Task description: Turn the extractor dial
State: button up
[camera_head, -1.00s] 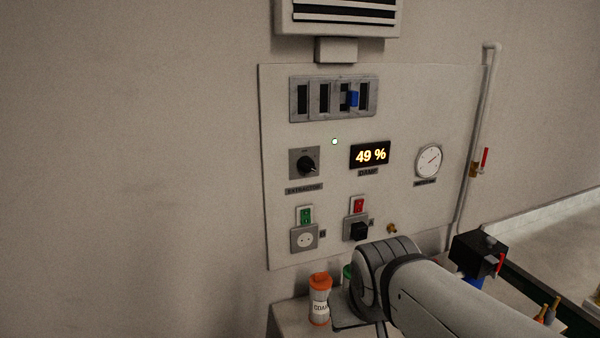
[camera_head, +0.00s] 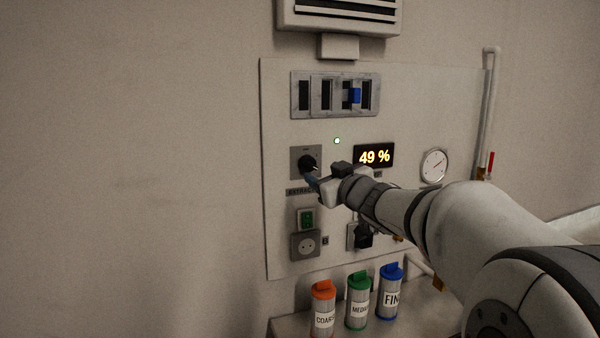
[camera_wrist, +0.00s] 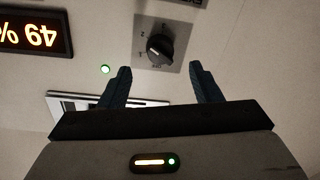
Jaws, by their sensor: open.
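The extractor dial (camera_head: 307,162) is a black round knob on a grey square plate on the wall panel. My gripper (camera_head: 311,182) is in front of the panel, just below and to the right of the knob in the head view, and covers part of the dial's label. In the wrist view the dial (camera_wrist: 159,49) shows upside down, ahead of the two dark blue fingers (camera_wrist: 160,85). The fingers are apart, with nothing between them, and the knob lies beyond their tips. The knob's pale pointer mark is small.
A display (camera_head: 374,156) reads 49 % right of the dial, partly behind my arm. A slotted vent with a blue tab (camera_head: 355,96) is above. A green switch (camera_head: 306,219) and a socket (camera_head: 305,244) are below. Orange (camera_head: 323,305), green (camera_head: 358,300) and blue canisters (camera_head: 391,292) stand on the ledge.

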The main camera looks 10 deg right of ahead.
aim_at(313, 167)
jog(key=x, duration=0.6)
jog(key=shift+w+a, duration=0.15)
jog(key=shift+w, duration=0.25)
jog(key=shift+c, duration=0.6)
jog(key=c, duration=0.9)
